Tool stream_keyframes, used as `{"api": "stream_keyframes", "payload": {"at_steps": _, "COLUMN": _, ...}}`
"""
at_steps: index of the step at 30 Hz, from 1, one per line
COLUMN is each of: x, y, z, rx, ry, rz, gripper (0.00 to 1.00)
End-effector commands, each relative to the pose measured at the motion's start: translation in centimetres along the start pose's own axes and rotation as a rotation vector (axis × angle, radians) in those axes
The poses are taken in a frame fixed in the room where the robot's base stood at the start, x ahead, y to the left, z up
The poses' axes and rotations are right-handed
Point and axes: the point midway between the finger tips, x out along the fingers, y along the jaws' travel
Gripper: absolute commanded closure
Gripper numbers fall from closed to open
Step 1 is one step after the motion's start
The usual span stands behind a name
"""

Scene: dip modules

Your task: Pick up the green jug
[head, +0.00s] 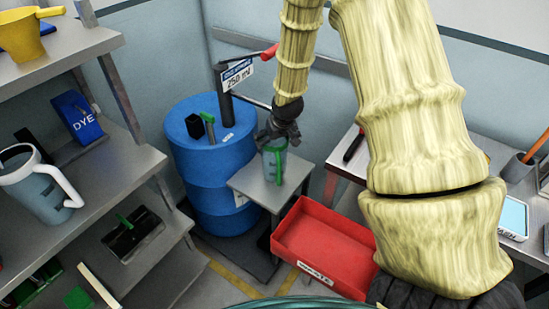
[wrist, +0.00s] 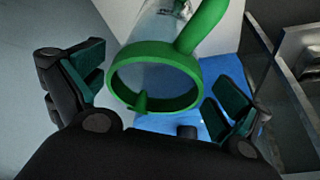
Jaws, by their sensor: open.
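The green jug (head: 279,168) is a clear-bodied measuring jug with a green rim and handle. It stands on a small grey stand (head: 256,184) in front of the blue drum. In the wrist view its green rim (wrist: 118,92) and handle fill the upper middle, and its lower body is partly cut off by the frame. My gripper (head: 277,132) is just above the jug in the head view. In the wrist view my gripper (wrist: 158,80) is open, with one finger on each side of the rim. I cannot tell whether a finger touches it.
The blue drum (head: 212,175) with a pump and a 250 ml sign (head: 237,76) stands behind the stand. A red bin (head: 325,250) is in front to the right. Shelves at left hold a white-handled jug (head: 38,190), a yellow jug (head: 20,38) and a DYE box (head: 78,117).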

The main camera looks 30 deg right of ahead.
Motion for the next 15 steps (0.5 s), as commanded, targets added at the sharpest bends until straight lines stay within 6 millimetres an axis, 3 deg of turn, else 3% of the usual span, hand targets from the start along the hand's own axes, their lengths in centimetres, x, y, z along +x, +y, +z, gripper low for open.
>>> {"api": "stream_keyframes", "payload": {"at_steps": 15, "x": 4.4, "y": 0.2, "z": 0.2, "rx": -0.001, "ry": 0.000, "rz": 0.000, "gripper": 0.00}}
